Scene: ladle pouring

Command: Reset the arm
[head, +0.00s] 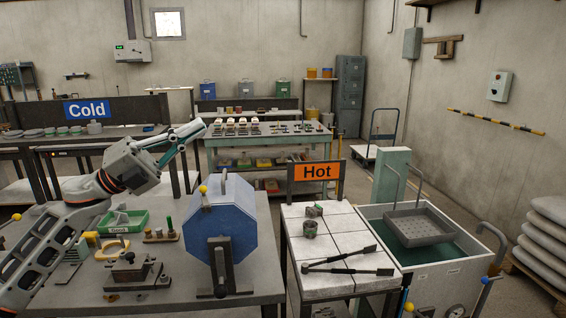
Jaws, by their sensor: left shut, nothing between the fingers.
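My left arm (52,235) comes in from the left edge and reaches up and to the right over the left workbench. My left gripper (196,130) is raised at the end of it, above and behind the blue octagonal drum, pointing up and right. Its fingers are shut, with nothing held, and it touches nothing that I can see. My right gripper does not show.
The left workbench (180,280) bears a blue drum (225,222), a green tray (122,222) and a dark vise (130,270). The white-tiled table (325,235), by the "Hot" sign (317,171), holds long dark tools (350,270) and small metal cups. A tank (440,260) stands right.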

